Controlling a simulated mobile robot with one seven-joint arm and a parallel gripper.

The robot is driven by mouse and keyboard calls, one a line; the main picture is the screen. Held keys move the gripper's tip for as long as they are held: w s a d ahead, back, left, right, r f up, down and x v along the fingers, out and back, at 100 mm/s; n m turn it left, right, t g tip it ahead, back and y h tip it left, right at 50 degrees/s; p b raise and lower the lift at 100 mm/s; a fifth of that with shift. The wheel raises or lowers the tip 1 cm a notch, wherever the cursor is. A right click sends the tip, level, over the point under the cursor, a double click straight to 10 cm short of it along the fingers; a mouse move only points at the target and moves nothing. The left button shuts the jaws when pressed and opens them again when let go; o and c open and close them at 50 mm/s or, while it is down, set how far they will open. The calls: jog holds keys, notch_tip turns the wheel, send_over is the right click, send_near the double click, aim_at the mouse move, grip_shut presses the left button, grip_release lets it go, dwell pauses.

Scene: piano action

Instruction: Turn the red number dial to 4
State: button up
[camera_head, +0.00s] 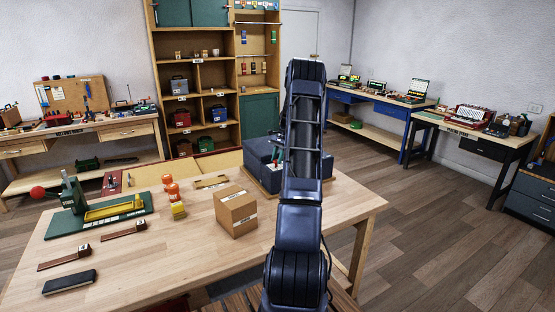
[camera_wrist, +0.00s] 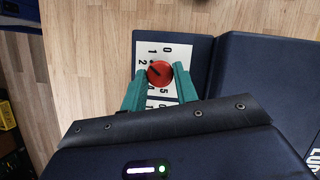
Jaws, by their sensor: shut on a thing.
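The red number dial (camera_wrist: 159,73) sits on a white plate (camera_wrist: 179,50) with black numbers around it, in the wrist view. I can read 0, 1, 2, 4 and 5; the 3 is not readable. A dark mark on the dial appears to point up-left, near the 2. My gripper (camera_wrist: 158,75) has its two green fingers on either side of the dial and is shut on it. The plate is on a dark blue case (camera_wrist: 228,70). In the head view the case (camera_head: 261,151) stands at the table's far edge; my arm hides the dial there.
The front middle of the table is clear. Shelves and workbenches line the walls.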

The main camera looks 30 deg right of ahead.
jog(key=n, duration=0.2)
jog(key=n+g, duration=0.1)
jog(key=n, duration=0.1)
jog(key=n+g+h, duration=0.1)
jog(key=shift+w+n, duration=0.25)
jog(key=shift+n, duration=0.15)
jog(key=n, duration=0.2)
jog(key=n+h, duration=0.1)
jog(key=n, duration=0.1)
jog(key=shift+w+a+r+g+h, duration=0.1)
jog(key=shift+a+g+h, duration=0.1)
jog(key=shift+g+h, duration=0.15)
jog(key=n+h, duration=0.1)
jog(key=n, duration=0.2)
jog(key=n+h, duration=0.1)
jog(key=n, duration=0.1)
jog(key=shift+a+n+g, duration=0.2)
jog(key=shift+n+g, duration=0.05)
jog(key=shift+n, duration=0.15)
jog(key=shift+a+n+h, duration=0.1)
jog(key=shift+n+h, duration=0.65)
jog(key=shift+n, duration=1.15)
jog(key=o, duration=0.9)
jog(key=shift+o, duration=0.2)
jog(key=v, duration=1)
jog(key=shift+r, duration=0.35)
jog(key=shift+a, duration=0.2)
